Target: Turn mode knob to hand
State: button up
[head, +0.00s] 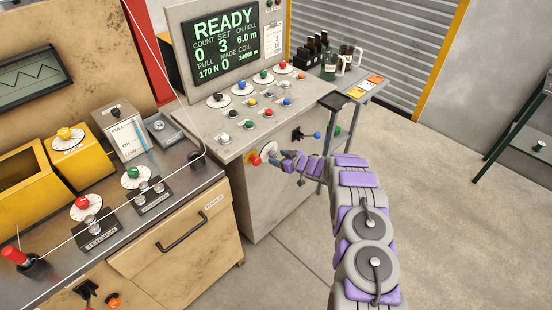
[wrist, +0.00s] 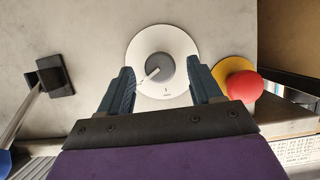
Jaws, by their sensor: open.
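The mode knob (wrist: 160,67) is a round grey knob on a white dial (wrist: 160,38) on the cabinet's front face. Its pale pointer line points to the lower left in the wrist view. Small marks at the dial's lower edge are too small to read. My gripper (wrist: 163,78) is open, with one dark finger on each side of the knob and gaps to it. In the head view my gripper (head: 282,157) is at the cabinet front, and the white dial (head: 268,148) is partly hidden.
A red mushroom button (wrist: 244,85) on a yellow plate sits close beside the right finger in the wrist view. A black handle (wrist: 50,76) is to the left there. The console top (head: 225,128) carries several small knobs. Open floor (head: 420,220) lies to the right.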

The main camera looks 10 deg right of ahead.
jog(key=shift+x, duration=1.2)
jog(key=shift+c, duration=0.2)
jog(key=shift+r, duration=0.1)
jog(key=c, duration=1)
